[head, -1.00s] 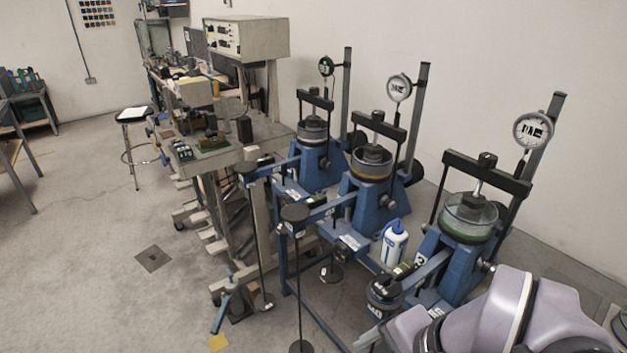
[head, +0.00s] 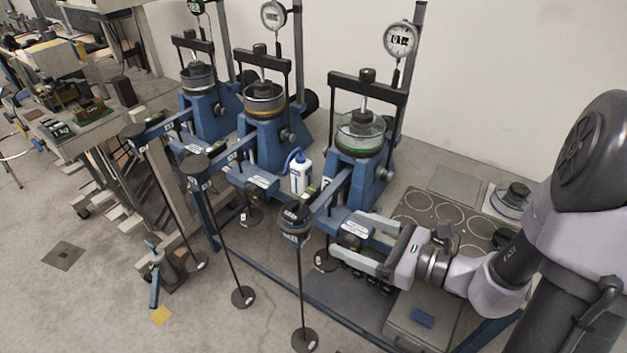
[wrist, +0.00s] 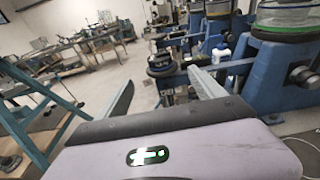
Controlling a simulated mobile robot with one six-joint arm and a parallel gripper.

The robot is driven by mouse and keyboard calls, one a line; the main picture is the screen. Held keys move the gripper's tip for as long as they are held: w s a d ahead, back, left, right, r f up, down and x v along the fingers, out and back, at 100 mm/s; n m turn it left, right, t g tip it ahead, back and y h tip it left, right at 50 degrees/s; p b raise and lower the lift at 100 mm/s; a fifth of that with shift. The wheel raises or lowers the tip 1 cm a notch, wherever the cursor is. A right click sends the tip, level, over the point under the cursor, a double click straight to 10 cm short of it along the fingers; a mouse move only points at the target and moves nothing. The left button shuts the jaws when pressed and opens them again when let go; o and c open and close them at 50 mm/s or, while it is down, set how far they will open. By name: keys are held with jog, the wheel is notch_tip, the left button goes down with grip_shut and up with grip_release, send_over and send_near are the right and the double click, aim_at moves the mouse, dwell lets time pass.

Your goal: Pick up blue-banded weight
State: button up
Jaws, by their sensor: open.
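A dark round weight (head: 293,224) with a thin bluish band sits at the end of the nearest blue lever arm, above a thin hanging rod. It also shows in the wrist view (wrist: 160,66), just beyond the fingertips and roughly between them. My gripper (head: 336,238) is open and empty, to the right of the weight in the head view, with its fingers pointing toward it. In the wrist view both fingers (wrist: 160,82) are spread apart, with a visible gap to the weight. The weight's far side is hidden.
The nearest blue lever frame (head: 352,180) stands right behind my gripper, with a dial gauge (head: 401,40) above. A white bottle (head: 300,172) stands behind the weight. Hanging rods with round bases (head: 305,340) stand near. A tray with round recesses (head: 420,203) lies right.

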aim_at(307, 217)
jog(key=b+x, duration=0.2)
jog(key=x, duration=1)
jog(key=shift+f, duration=0.1)
jog(key=x, duration=0.2)
jog(key=b+x, duration=0.2)
jog(key=x, duration=0.1)
jog(key=shift+w+a+r, duration=0.15)
jog(key=shift+a+r, duration=0.1)
jog(key=shift+a, duration=0.2)
jog(key=shift+d, duration=0.1)
grip_shut()
